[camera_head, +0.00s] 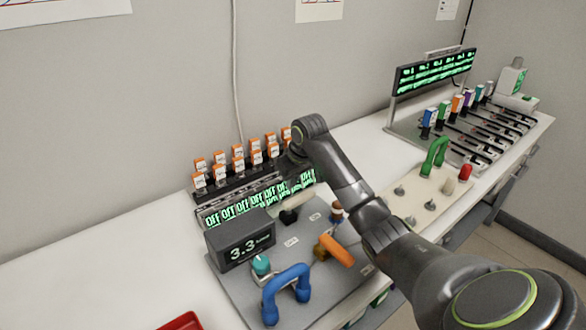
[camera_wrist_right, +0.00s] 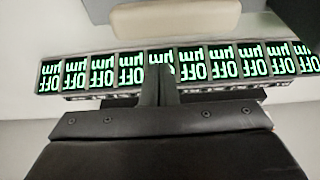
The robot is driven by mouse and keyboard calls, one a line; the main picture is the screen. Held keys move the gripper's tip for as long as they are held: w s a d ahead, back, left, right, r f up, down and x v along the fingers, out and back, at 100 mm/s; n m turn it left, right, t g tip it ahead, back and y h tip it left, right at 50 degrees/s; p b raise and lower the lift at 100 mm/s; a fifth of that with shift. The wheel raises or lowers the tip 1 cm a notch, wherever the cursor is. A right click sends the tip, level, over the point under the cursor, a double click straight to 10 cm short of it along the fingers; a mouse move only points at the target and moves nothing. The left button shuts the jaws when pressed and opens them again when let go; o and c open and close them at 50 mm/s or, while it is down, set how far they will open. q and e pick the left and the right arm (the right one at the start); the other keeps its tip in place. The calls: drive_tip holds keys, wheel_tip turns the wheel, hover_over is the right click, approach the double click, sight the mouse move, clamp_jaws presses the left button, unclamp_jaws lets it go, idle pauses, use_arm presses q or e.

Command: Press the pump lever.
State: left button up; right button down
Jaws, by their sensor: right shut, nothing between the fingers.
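A grey control panel (camera_head: 325,285) lies on the white bench. A cream lever (camera_head: 298,198) with a dark base stands at its back edge; its cream bar shows at the top of the right wrist view (camera_wrist_right: 175,22). An orange lever (camera_head: 337,250) and a blue handle (camera_head: 287,288) stand nearer the front. I cannot read which is the pump lever. My right gripper (camera_head: 300,163) is above the panel's back edge, partly hidden by its arm. In the wrist view its shut, empty fingers (camera_wrist_right: 158,88) overlap the display row, apart from the cream bar. My left gripper is not in view.
A row of green "OFF" displays (camera_head: 232,211) and orange-topped units (camera_head: 238,150) stands behind the panel. A dark display (camera_head: 240,247) reads 3.3, beside a teal knob (camera_head: 261,264). A second panel with a green handle (camera_head: 434,153) is right.

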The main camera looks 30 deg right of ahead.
sight(299, 201)
drive_tip(key=shift+s+d+r, duration=0.1)
drive_tip(key=shift+s, duration=0.45)
drive_tip(key=shift+s+d+r, duration=0.1)
drive_tip(key=shift+s, duration=0.95)
drive_tip(key=shift+p, duration=0.4)
